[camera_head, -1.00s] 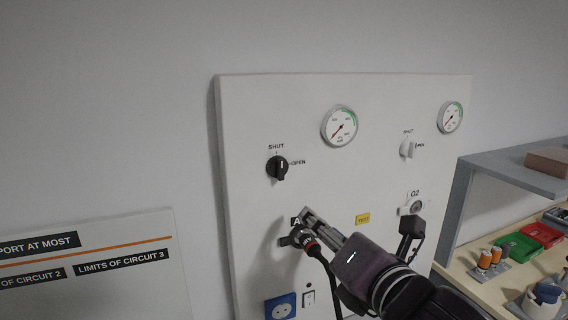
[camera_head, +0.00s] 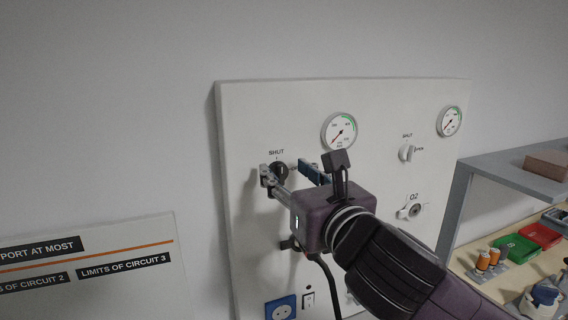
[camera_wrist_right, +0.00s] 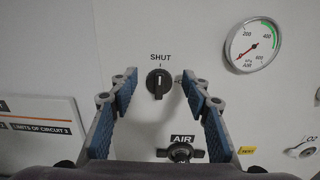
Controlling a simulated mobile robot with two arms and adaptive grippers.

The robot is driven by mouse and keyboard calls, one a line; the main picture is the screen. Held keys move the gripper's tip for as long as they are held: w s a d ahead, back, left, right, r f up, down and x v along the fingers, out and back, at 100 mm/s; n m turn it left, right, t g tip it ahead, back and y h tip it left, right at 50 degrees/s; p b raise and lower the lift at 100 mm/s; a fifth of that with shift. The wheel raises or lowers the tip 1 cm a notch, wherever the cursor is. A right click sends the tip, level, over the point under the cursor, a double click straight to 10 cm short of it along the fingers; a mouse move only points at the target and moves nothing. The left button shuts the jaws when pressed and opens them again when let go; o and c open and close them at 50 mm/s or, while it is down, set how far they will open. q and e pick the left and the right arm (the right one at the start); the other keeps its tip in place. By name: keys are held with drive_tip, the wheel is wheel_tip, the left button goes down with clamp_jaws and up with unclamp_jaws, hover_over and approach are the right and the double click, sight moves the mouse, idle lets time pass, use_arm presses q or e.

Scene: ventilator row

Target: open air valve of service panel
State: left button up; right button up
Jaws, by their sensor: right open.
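The service panel (camera_head: 380,105) is a white board on the wall. Its black air valve knob (camera_head: 281,171) sits under the word SHUT, partly hidden by my right gripper in the head view. In the right wrist view the knob (camera_wrist_right: 159,82) is upright, its white mark pointing up towards SHUT. My right gripper (camera_head: 290,170) is open, with its fingers on either side of the knob. In the wrist view the fingers (camera_wrist_right: 160,92) stand apart from the knob, with nothing between the pads touching it. My left gripper is not in view.
An AIR outlet (camera_wrist_right: 180,152) with a hose is below the knob. The air gauge (camera_head: 339,131) is to the upper right. A white valve knob (camera_head: 406,153) and an O2 outlet (camera_head: 411,210) are further right. A shelf (camera_head: 520,165) with trays stands at the right.

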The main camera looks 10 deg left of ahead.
drive_tip(key=shift+x, duration=0.9)
drive_tip(key=shift+c, duration=0.4)
drive_tip(key=c, duration=1.1)
drive_tip(key=shift+o, duration=0.2)
